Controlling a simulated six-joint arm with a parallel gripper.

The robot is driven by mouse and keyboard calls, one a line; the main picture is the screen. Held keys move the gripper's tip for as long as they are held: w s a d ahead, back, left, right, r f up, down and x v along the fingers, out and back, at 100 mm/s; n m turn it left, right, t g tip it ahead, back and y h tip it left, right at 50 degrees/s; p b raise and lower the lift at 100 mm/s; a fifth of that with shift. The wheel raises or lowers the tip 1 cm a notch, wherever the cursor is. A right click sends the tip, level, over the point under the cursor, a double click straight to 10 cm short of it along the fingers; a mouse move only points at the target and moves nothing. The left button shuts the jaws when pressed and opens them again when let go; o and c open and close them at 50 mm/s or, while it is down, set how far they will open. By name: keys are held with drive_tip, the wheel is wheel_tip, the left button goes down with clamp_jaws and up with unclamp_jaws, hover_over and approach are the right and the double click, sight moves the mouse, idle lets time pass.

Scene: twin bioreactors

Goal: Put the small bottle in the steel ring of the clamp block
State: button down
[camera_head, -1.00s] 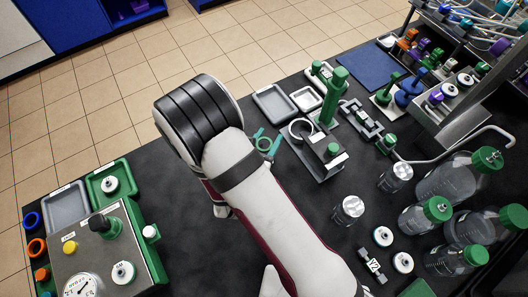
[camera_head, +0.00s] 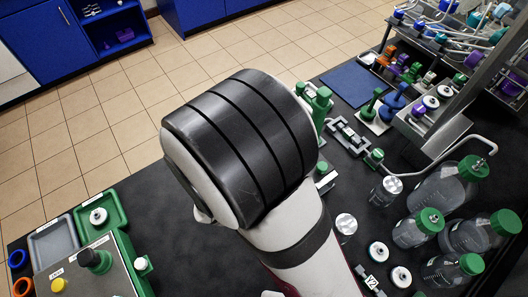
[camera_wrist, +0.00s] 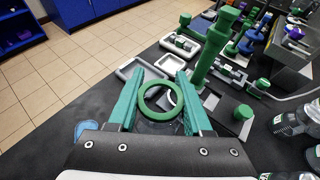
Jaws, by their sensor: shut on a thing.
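My gripper (camera_wrist: 160,104), with teal fingers, shows in the wrist view, shut on the small bottle. The bottle's green ring-shaped top (camera_wrist: 144,99) sits between the fingertips, and its clear body below is hard to see. The clamp block (camera_wrist: 210,101), with its tall green post (camera_wrist: 213,50), stands just beyond and to the right of the bottle. Its steel ring is mostly hidden behind the bottle top and right finger; I cannot tell how far apart bottle and ring are. In the head view my arm hides the gripper, bottle and ring; the green post (camera_head: 321,103) shows past it.
Grey trays (camera_wrist: 140,68) lie beyond the fingers. A chain-like steel clamp (camera_head: 346,133) stands right of the post. Several green-capped bottles (camera_head: 447,182) and steel-topped jars (camera_head: 386,190) stand at the right.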

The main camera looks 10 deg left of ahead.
drive_tip(key=w+d+r, duration=0.8)
drive_tip(key=w+r, duration=0.1)
drive_tip(key=w, duration=0.1)
drive_tip(key=shift+h, duration=0.3)
wheel_tip(320, 180, down, 18)
drive_tip(key=shift+f, duration=0.1)
drive_tip(key=shift+f, duration=0.1)
drive_tip(key=shift+c, duration=1.7)
unclamp_jaws()
